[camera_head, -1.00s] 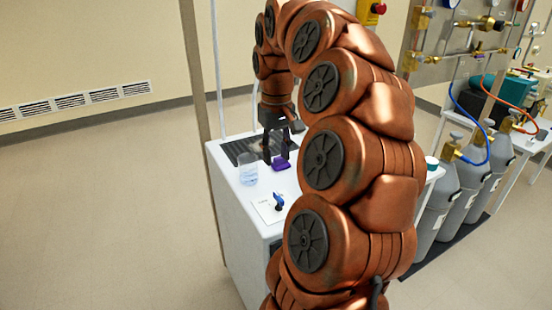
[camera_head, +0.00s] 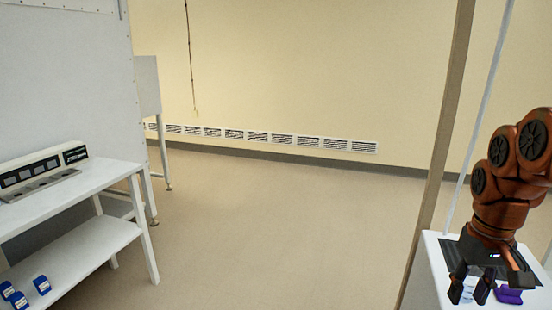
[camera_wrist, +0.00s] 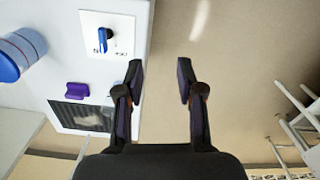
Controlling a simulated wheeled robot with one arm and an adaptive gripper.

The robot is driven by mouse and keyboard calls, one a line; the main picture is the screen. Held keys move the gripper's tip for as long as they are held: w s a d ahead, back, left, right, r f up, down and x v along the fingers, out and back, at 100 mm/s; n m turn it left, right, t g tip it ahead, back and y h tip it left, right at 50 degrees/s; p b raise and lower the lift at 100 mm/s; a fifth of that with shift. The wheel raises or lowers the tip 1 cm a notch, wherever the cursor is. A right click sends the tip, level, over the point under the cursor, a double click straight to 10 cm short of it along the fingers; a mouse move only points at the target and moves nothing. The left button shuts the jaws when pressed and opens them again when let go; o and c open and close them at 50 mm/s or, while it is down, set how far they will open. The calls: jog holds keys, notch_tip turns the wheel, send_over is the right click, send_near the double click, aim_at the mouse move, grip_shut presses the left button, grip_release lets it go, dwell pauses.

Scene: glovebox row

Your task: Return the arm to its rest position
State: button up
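My gripper (camera_head: 472,288) is at the lower right of the head view, above a white cabinet (camera_head: 432,262). In the wrist view my gripper (camera_wrist: 161,82) has its two fingers well apart with nothing between them, and the floor shows through the gap. A small purple block (camera_head: 509,295) lies on the cabinet top, right of the fingers in the head view. In the wrist view the purple block (camera_wrist: 77,90) is left of the fingers and apart from them.
The cabinet top also holds a blue-handled valve on a white plate (camera_wrist: 103,47), a blue-tinted cup (camera_wrist: 20,55) and a dark grille (camera_wrist: 88,115). A white shelf table (camera_head: 85,190) with a grey instrument stands left. A post (camera_head: 440,150) rises beside the cabinet. The middle floor is clear.

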jog(key=s+a+f+n+p, duration=0.1)
jog(key=s+a+f+p, duration=0.1)
jog(key=s+a, duration=0.6)
jog(key=s+a+f+g+p, duration=0.1)
jog(key=s+a+f+p, duration=0.2)
jog(key=s+a, duration=0.6)
jog(key=shift+s+a+f+n+g+p, duration=0.15)
jog(key=shift+s+n+g+p, duration=0.15)
jog(key=shift+s+n, duration=0.15)
